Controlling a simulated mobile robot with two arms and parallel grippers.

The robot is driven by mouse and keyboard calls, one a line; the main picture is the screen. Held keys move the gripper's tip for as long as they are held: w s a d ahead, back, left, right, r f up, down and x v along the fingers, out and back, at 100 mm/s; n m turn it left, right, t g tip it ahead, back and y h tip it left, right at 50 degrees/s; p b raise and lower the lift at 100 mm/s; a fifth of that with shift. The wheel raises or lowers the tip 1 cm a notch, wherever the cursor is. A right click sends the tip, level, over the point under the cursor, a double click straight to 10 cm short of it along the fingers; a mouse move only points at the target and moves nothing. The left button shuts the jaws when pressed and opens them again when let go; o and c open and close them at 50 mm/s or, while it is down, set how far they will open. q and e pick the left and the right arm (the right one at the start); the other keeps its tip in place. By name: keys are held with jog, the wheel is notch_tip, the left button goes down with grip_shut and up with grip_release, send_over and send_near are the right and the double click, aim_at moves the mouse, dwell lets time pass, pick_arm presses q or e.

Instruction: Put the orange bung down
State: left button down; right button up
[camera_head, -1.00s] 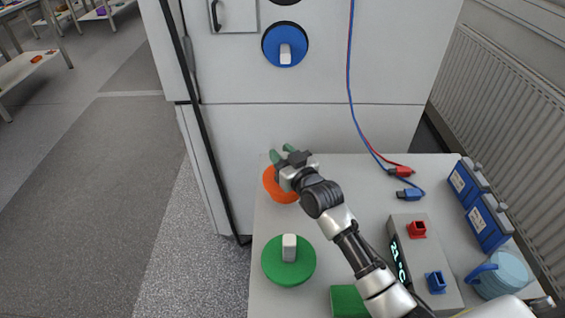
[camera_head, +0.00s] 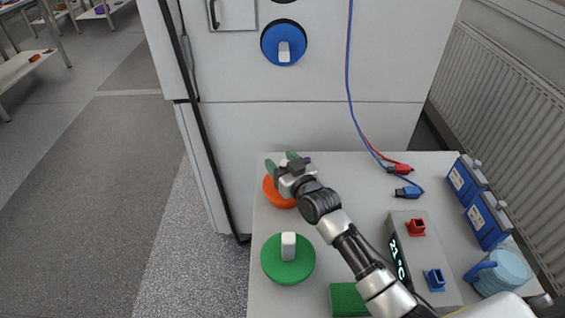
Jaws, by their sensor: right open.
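The orange bung (camera_head: 279,198) is a round orange disc on the far left part of the white table (camera_head: 350,185). My right gripper (camera_head: 280,162) is above its far side, with its green-tipped fingers spread open. The gripper and wrist hide part of the bung, including most of its grip; a small pale bit shows between the fingers. The bung appears to rest on the table. My left gripper is not in view.
A green bung (camera_head: 288,262) with a white grip stands nearer on the table. A blue bung (camera_head: 284,44) sits in the white cabinet (camera_head: 310,130).

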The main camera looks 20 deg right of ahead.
jog(key=shift+r, duration=0.2)
jog(key=v, duration=1.2)
jog(key=shift+b, duration=0.35)
